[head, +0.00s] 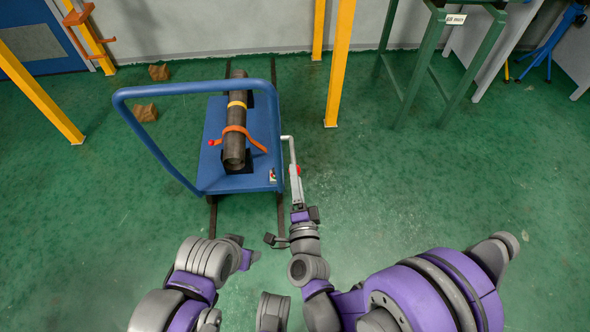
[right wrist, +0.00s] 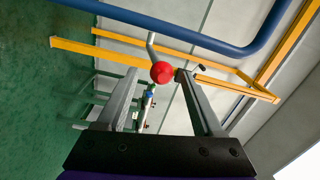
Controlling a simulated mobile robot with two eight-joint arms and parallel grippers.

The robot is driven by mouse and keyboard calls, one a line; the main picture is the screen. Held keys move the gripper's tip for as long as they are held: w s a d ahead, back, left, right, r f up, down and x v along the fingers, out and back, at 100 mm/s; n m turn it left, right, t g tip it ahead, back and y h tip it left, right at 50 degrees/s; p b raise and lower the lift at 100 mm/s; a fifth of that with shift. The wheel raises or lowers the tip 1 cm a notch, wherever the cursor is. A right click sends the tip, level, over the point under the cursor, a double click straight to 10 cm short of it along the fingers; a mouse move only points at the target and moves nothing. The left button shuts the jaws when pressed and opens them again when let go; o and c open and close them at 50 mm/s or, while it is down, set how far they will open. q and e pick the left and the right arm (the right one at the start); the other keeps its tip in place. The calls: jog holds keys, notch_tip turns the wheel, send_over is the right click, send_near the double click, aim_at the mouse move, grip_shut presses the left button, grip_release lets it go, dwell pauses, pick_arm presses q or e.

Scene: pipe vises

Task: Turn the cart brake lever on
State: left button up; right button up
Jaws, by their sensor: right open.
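The blue cart (head: 211,165) stands on the green floor, with a dark pipe on it. A red ball knob (head: 298,170) shows beside the cart's right edge, by a pale bent rod (head: 291,146). My right gripper (head: 294,178) points away from me at this knob. In the right wrist view the red knob (right wrist: 163,72) shows between the tips of the open right fingers (right wrist: 157,76); I cannot tell whether they touch it. The brake's mechanism is not clear. My left arm shows left of the right one in the head view; its fingers cannot be made out.
The cart's blue handle (head: 150,88) loops up on the left. An orange strap (head: 238,130) crosses the pipe (head: 235,150). Yellow posts (head: 339,65) and a green stand (head: 412,85) are farther back. Wooden blocks (head: 145,112) lie left. The floor right of the cart is open.

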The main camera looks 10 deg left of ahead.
jog(key=b+v, duration=0.3)
jog(key=v, duration=0.4)
jog(key=shift+s, duration=0.25)
jog(key=shift+d, duration=0.15)
